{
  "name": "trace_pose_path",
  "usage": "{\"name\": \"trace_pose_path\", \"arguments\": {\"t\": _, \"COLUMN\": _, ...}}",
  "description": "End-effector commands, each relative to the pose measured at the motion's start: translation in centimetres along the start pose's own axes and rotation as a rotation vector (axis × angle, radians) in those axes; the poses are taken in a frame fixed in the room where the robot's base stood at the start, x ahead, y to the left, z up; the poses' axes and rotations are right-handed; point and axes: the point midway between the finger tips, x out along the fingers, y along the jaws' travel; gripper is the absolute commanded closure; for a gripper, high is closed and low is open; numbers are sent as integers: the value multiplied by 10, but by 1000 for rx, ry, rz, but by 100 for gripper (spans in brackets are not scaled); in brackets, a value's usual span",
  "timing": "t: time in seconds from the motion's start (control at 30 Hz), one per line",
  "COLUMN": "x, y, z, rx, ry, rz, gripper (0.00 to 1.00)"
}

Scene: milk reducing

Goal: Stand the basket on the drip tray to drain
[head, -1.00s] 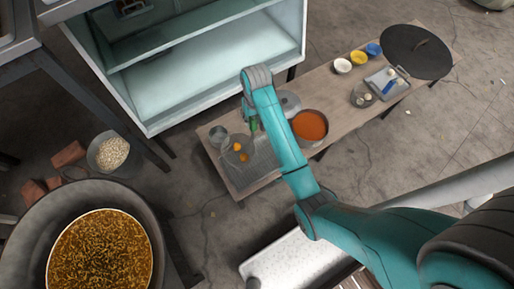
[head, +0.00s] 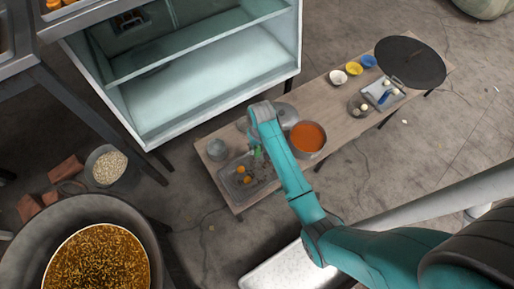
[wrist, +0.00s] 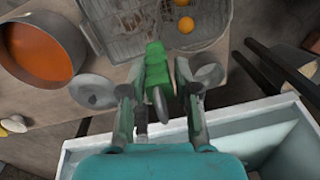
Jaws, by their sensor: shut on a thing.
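My gripper (wrist: 160,75) is shut on the green handle (wrist: 154,62) of the basket. The wire basket (wrist: 205,38) holds a few orange round pieces. In the head view the basket shows mostly by these pieces, over the grey drip tray (head: 234,194). The drip tray also shows in the wrist view as a grey gridded surface (wrist: 112,30). I cannot tell whether the basket touches the tray or hangs just above it. In the head view my gripper (head: 258,150) is partly hidden by my arm.
A pot of orange-red liquid (head: 308,138) stands right beside my arm. A metal cup (head: 216,149) and a grey lid (head: 286,115) are at the back. Bowls (head: 353,68) and a small tray (head: 384,96) lie farther right. A glass-fronted cabinet (head: 215,80) stands behind.

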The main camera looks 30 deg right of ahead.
Motion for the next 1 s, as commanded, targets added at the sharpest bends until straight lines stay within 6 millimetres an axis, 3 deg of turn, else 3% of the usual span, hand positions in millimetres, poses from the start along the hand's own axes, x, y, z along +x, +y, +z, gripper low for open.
{"name": "trace_pose_path", "arguments": {"t": 0.1, "x": 9, "y": 0, "z": 0, "rx": 0, "ry": 1, "rz": 0, "gripper": 100}}
{"name": "trace_pose_path", "arguments": {"t": 0.43, "x": 12, "y": 1, "z": 0, "rx": 0, "ry": 1, "rz": 0, "gripper": 100}}
{"name": "trace_pose_path", "arguments": {"t": 0.47, "x": 12, "y": 1, "z": 0, "rx": 0, "ry": -1, "rz": 0, "gripper": 66}}
{"name": "trace_pose_path", "arguments": {"t": 0.57, "x": 12, "y": 1, "z": 0, "rx": 0, "ry": 0, "rz": 0, "gripper": 44}}
{"name": "trace_pose_path", "arguments": {"t": 1.0, "x": 3, "y": 1, "z": 0, "rx": 0, "ry": 1, "rz": 0, "gripper": 44}}
